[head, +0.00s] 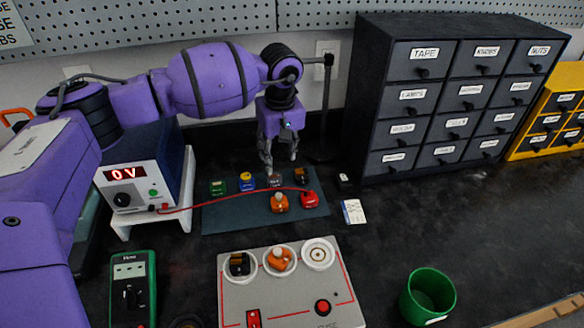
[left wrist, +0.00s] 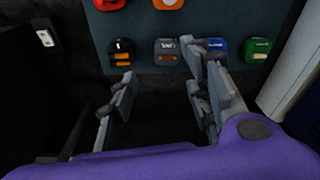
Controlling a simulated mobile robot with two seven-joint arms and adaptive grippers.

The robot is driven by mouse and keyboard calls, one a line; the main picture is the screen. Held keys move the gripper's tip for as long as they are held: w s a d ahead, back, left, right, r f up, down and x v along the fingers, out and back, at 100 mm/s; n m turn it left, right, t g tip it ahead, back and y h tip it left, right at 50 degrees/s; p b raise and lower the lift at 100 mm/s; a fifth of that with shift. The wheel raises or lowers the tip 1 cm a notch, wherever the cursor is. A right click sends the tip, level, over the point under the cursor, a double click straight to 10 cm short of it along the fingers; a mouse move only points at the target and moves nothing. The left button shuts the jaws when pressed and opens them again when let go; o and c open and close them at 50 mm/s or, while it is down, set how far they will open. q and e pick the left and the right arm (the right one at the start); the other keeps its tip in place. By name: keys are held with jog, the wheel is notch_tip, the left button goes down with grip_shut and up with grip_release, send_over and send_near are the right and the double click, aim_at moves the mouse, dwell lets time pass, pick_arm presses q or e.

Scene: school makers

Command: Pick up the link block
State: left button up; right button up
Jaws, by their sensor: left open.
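Several small blocks stand on a dark teal mat (head: 235,217). A grey block with a brownish front (head: 274,181) is in the mat's back row; its small white lettering looks like LINK in the left wrist view (left wrist: 167,52). A black-and-orange block (head: 300,175) and a blue block (head: 246,181) stand on either side of it. My left gripper (head: 280,163) is open and empty, pointing down just behind the grey block. In the left wrist view its fingers (left wrist: 170,82) are spread, with the grey block beyond the gap. My right gripper is not in view.
A green block (head: 218,187), an orange block (head: 279,203) and a red block (head: 309,199) share the mat. A red wire (head: 235,196) crosses it from the power supply (head: 140,180). A drawer cabinet (head: 440,100) stands right, a panel (head: 285,290) and green cup (head: 428,295) in front.

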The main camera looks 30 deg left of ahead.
aim_at(276, 177)
pick_arm(q)
jog(key=shift+w+a+f, duration=0.1)
jog(key=shift+w+f, duration=0.05)
jog(key=shift+f, duration=0.25)
jog(key=shift+s+a+f, duration=0.1)
jog(key=shift+s+f, duration=0.35)
jog(key=shift+f, duration=0.4)
jog(key=f, duration=0.5)
jog(key=shift+w+a+p, duration=0.3)
jog(key=shift+a+p, duration=0.05)
jog(key=shift+a, duration=0.05)
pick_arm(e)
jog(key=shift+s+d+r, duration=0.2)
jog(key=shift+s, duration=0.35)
pick_arm(q)
jog(key=c, duration=0.9)
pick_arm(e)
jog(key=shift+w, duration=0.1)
